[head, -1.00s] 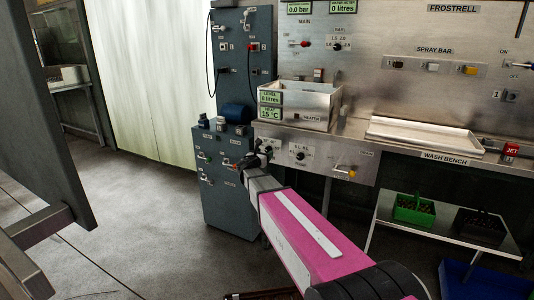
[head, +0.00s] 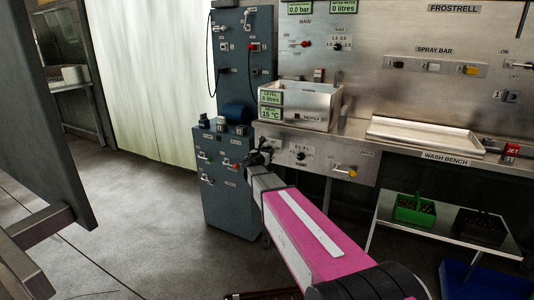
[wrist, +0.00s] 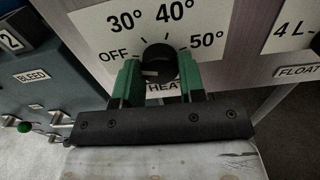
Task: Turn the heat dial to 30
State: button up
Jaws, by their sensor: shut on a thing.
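The heat dial (wrist: 158,62) is a round black knob on a pale panel in the wrist view. OFF, 30°, 40° and 50° run around it from left to right, and a partly covered HEAT label is below it. A short pale mark on the knob's face lies left of its middle, on the OFF side; its exact setting is hard to tell. My gripper (wrist: 157,80) has its green fingers on either side of the knob and is shut on it. In the head view my gripper (head: 262,152) is at the bench's front panel, hiding the dial.
A green display (head: 271,113) reads heat 15 °C. Right of my gripper is another dial (head: 301,156), labelled FLOAT in the wrist view. A blue-grey cabinet (head: 228,205) with valve handles stands close on the left. A steel basin (head: 315,108) is above.

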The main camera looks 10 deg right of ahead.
jog(key=shift+m, duration=4.8)
jog(key=o, duration=0.9)
jog(key=shift+o, duration=0.2)
jog(key=v, duration=1)
jog(key=shift+s+a, duration=0.2)
jog(key=shift+s, duration=0.15)
